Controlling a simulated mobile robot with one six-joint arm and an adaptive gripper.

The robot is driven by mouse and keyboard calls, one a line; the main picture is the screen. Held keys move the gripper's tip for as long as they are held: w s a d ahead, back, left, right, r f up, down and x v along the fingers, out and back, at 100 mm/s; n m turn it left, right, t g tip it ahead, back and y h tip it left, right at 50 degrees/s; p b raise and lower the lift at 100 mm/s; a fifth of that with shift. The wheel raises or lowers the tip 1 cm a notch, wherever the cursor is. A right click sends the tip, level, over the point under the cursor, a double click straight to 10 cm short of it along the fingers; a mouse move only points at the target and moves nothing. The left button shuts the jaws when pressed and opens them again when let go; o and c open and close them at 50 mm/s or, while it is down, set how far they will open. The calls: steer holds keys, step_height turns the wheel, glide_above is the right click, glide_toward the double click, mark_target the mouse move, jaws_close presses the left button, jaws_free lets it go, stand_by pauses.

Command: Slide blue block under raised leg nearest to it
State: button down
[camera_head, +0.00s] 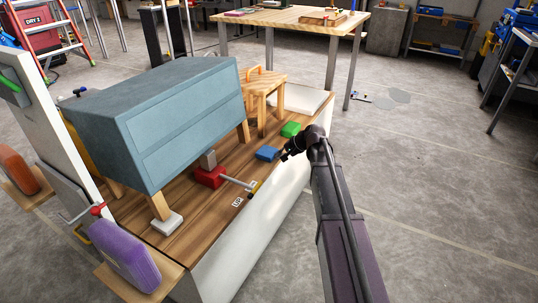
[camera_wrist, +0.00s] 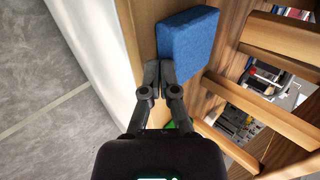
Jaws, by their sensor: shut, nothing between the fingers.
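The blue block (camera_head: 267,153) lies flat on the wooden bench top (camera_head: 188,232), right of the teal cabinet (camera_head: 160,115). It fills the upper middle of the wrist view (camera_wrist: 187,42). My gripper (camera_head: 286,154) is shut and empty, low at the block's right side. In the wrist view its fingertips (camera_wrist: 160,68) are at the block's lower edge; I cannot tell whether they touch. The cabinet's wooden leg nearest the block (camera_head: 243,131) is to its left. A red jack (camera_head: 209,176) stands under the cabinet. The front leg (camera_head: 158,206) is over a white pad (camera_head: 168,222).
A green block (camera_head: 290,129) lies just behind the blue one. A wooden stool (camera_head: 263,88) stands behind them. The jack's grey lever (camera_head: 237,183) reaches toward the bench's front edge. A purple sponge-like block (camera_head: 124,255) is at the lower left.

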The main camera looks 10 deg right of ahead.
mark_target(261, 148)
steer(key=shift+w+a, duration=0.6)
steer(key=shift+a, duration=0.1)
stand_by(0.5)
steer(key=shift+w+a, duration=0.2)
steer(key=shift+a, duration=0.1)
steer(key=shift+w+a, duration=0.6)
steer(key=shift+a, duration=0.2)
stand_by(0.4)
steer(key=shift+w+a, duration=0.2)
steer(key=shift+a, duration=0.1)
steer(key=shift+w+a, duration=0.6)
steer(key=shift+a, duration=0.2)
stand_by(0.4)
steer(key=shift+w+a, duration=0.15)
steer(key=shift+a, duration=0.15)
steer(key=shift+w+a, duration=0.25)
stand_by(0.4)
steer(key=shift+w+a, duration=0.2)
steer(key=shift+a, duration=0.1)
steer(key=shift+w+a, duration=0.15)
steer(key=shift+a, duration=0.05)
